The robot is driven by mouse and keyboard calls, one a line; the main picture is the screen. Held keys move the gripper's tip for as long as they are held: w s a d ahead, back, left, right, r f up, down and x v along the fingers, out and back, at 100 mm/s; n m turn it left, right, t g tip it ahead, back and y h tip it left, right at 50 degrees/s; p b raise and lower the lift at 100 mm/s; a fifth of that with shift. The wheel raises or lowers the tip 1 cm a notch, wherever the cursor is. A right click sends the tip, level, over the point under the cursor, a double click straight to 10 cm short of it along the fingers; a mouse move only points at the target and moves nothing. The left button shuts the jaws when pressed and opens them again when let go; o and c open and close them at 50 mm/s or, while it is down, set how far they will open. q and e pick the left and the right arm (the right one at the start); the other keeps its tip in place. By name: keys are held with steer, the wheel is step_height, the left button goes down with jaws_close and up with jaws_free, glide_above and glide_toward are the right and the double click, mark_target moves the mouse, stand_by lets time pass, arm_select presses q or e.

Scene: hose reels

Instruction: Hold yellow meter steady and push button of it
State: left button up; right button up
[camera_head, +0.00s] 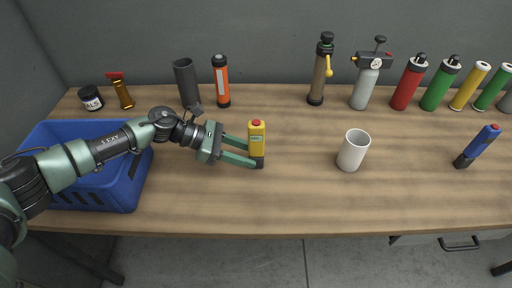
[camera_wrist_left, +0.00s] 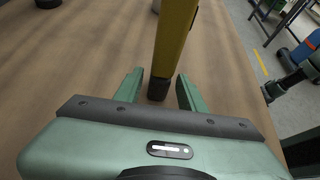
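The yellow meter (camera_head: 257,139) stands upright on the wooden table, with a red button (camera_head: 256,123) on top, a small display on its front and a dark base. My left gripper (camera_head: 250,156) reaches it from the left, low near its base. In the left wrist view the meter (camera_wrist_left: 175,45) rises between the tips of the left gripper (camera_wrist_left: 157,88). The fingers are spread, with a gap visible on each side of the dark base. The button is out of the wrist view. My right gripper does not show in the head view.
A white cup (camera_head: 353,150) stands to the right of the meter, and a blue meter-like device (camera_head: 477,146) leans farther right. A blue basket (camera_head: 128,198) sits under my left arm. Bottles and cylinders, including an orange one (camera_head: 221,82), line the back. The table front is clear.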

arm_select(q)
steer(key=shift+b+x, duration=0.35)
steer(key=shift+x, duration=0.7)
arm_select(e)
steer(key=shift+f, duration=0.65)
arm_select(q)
steer(key=c, duration=0.8)
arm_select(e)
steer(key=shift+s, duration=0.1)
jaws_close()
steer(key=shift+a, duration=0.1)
